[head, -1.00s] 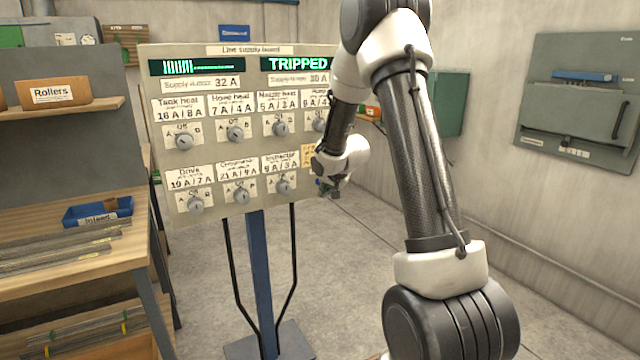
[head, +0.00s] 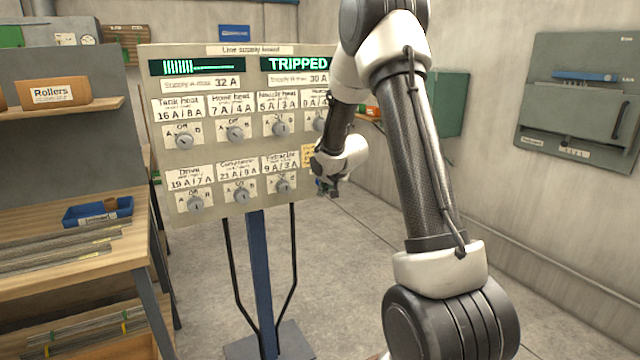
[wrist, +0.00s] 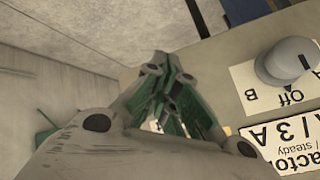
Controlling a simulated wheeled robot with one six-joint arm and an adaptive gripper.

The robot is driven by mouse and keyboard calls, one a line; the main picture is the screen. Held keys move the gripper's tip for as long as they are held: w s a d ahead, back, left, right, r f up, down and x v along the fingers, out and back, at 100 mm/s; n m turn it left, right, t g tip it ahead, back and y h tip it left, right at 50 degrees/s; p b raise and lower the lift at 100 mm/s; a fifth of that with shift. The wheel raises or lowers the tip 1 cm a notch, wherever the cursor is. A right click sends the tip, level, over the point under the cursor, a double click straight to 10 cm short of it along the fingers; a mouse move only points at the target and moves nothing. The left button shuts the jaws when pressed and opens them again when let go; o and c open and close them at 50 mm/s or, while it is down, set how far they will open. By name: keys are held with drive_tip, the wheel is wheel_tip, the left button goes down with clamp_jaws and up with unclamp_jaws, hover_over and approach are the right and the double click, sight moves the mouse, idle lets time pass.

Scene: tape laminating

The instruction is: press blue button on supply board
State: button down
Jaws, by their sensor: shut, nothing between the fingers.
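The supply board (head: 246,152) stands on a blue post in the head view. Its right display (head: 297,64) reads "TRIPPED" and its left display (head: 197,67) shows a row of green bars. Two rows of grey knobs with labels sit below. The blue button cannot be made out; my arm covers the board's lower right part. My gripper (head: 328,188) is at the board's lower right edge, fingers shut and empty. In the wrist view my gripper (wrist: 172,95) points past the board's edge, with a grey knob (wrist: 287,62) marked "Off" and "B" to its right.
A wooden bench (head: 60,262) with a blue tray (head: 98,211) and a shelf with a Rollers box (head: 52,92) stand at the left. A grey wall cabinet (head: 580,105) hangs at the right. The floor between the board and the right wall is clear.

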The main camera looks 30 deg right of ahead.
idle(0.6)
drive_tip(key=shift+w, duration=0.4)
drive_tip(key=shift+w, duration=0.45)
idle(0.5)
idle(0.3)
drive_tip(key=shift+s, duration=0.85)
drive_tip(key=s, duration=0.5)
drive_tip(key=shift+d, duration=0.1)
idle(0.4)
